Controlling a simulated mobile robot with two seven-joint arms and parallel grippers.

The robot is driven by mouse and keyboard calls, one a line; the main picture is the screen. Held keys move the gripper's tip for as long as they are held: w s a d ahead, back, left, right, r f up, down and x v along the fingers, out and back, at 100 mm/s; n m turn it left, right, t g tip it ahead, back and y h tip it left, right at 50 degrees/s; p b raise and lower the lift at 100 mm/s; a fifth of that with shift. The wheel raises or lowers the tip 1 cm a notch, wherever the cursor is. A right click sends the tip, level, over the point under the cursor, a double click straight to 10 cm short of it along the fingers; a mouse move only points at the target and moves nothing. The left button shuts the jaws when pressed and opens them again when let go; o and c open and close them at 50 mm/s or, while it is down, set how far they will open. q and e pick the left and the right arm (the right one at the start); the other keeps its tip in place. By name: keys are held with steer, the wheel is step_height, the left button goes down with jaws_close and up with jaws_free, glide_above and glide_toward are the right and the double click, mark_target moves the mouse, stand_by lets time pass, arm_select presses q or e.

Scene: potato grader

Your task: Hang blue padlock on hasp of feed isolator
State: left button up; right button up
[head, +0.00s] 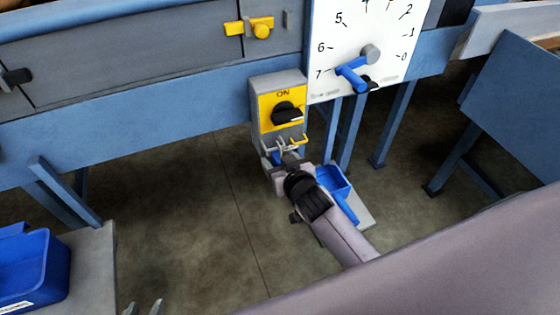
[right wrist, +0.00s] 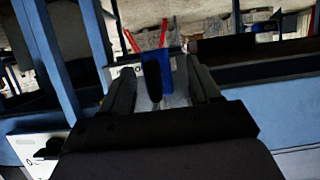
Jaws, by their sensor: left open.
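The feed isolator (head: 256,112) is a grey box with a yellow front marked ON and a black rotary handle. Its metal hasp (head: 296,142) sticks out below the handle. My right gripper (head: 284,160) is just under the hasp and hides part of it. In the right wrist view, the blue padlock (right wrist: 157,70) is between the fingers of the right gripper (right wrist: 160,70), with gaps seen on both sides. A small patch of blue shows beside that gripper in the head view. Whether the shackle is through the hasp cannot be seen. My left gripper (head: 143,308) is open and empty at the bottom edge.
A white dial panel (head: 335,25) with a blue lever (head: 351,77) stands right of the isolator. A blue tray (head: 333,180) sits below it, behind my right arm. A blue bin (head: 35,265) stands on a grey surface at lower left. The floor between is clear.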

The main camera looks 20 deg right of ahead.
steer(key=shift+s, duration=0.25)
steer(key=s+d+f+n+g+y+p, duration=0.1)
steer(key=s+f+g, duration=0.1)
steer(key=s, duration=0.9)
steer(key=s+d+f+n+g+y+p, duration=0.1)
steer(key=s+f, duration=0.1)
steer(key=s, duration=0.9)
step_height(320, 180, up, 10)
steer(key=s+d+p, duration=0.1)
steer(key=p, duration=1.1)
steer(key=shift+f, duration=0.15)
stand_by(0.9)
